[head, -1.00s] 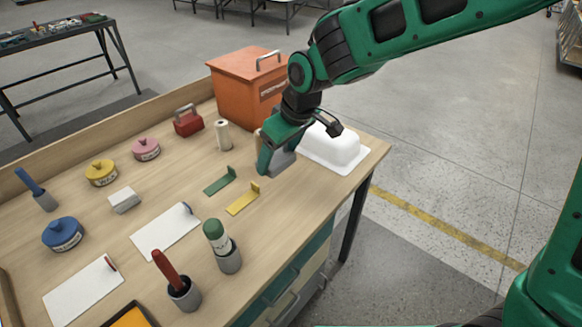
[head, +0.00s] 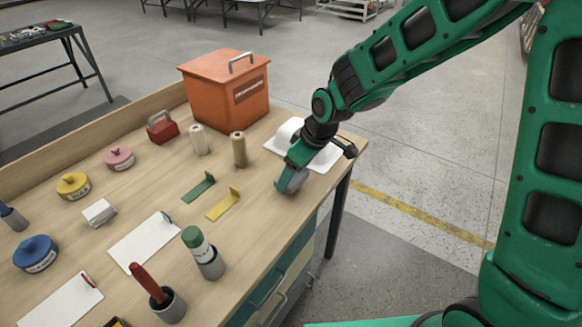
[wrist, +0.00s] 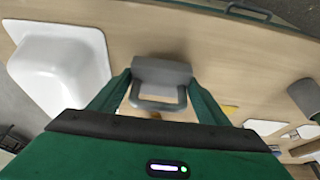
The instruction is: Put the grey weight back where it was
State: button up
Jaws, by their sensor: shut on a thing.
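My gripper (head: 288,176) is shut on the grey weight (head: 293,184), near the right front edge of the workbench. In the wrist view the grey weight (wrist: 161,72) sits between my two green fingers, with its grey loop handle toward my palm. Most of it is hidden behind my fingers in the head view. I cannot tell whether its underside touches the bench top. A white bathtub shell (head: 322,160) lies just behind my gripper and is partly hidden by it. It also shows at the left in the wrist view (wrist: 62,65).
A brown cylinder (head: 239,150) and a white one (head: 199,140) stand left of my gripper. A yellow bracket (head: 222,206) and green bracket (head: 199,188) lie nearby. Behind are an orange bin (head: 225,95) and red weight (head: 162,128). Bare wood lies between brackets and gripper.

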jog(key=shift+f, duration=1.1)
jog(key=shift+f, duration=0.1)
jog(key=o, duration=2)
jog(key=shift+o, duration=0.2)
jog(key=v, duration=1.2)
